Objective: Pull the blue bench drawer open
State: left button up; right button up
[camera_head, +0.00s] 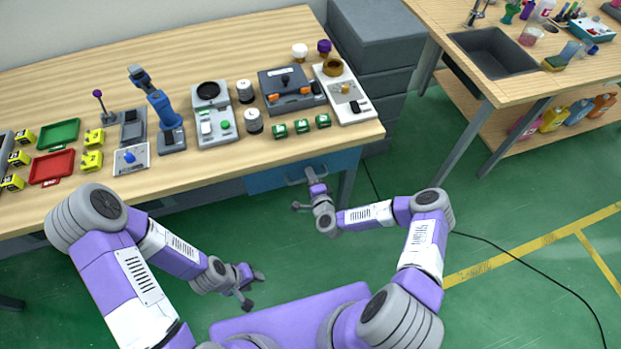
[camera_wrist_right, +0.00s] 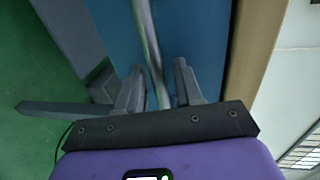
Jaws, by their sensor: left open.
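The blue bench drawer (camera_head: 268,180) is under the right part of the wooden bench, its front near the bench edge. It looks shut. A grey bar handle (camera_head: 293,183) runs across its front. In the right wrist view the blue drawer front (camera_wrist_right: 200,30) fills the middle, and the handle (camera_wrist_right: 147,35) runs down between the fingers. My right gripper (camera_wrist_right: 160,75) is open around the handle, with a gap visible beside the bar. In the head view my right gripper (camera_head: 312,186) is at the handle. My left gripper (camera_head: 252,287) is open and empty, low in front of the bench.
The bench top (camera_head: 260,160) holds several devices, trays and small boxes. A bench leg (camera_head: 348,188) stands just right of the drawer. A grey cabinet (camera_head: 385,60) is behind at the right. The green floor (camera_head: 500,200) in front is clear apart from a black cable.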

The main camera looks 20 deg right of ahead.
grip_shut()
jog(key=shift+s, duration=0.2)
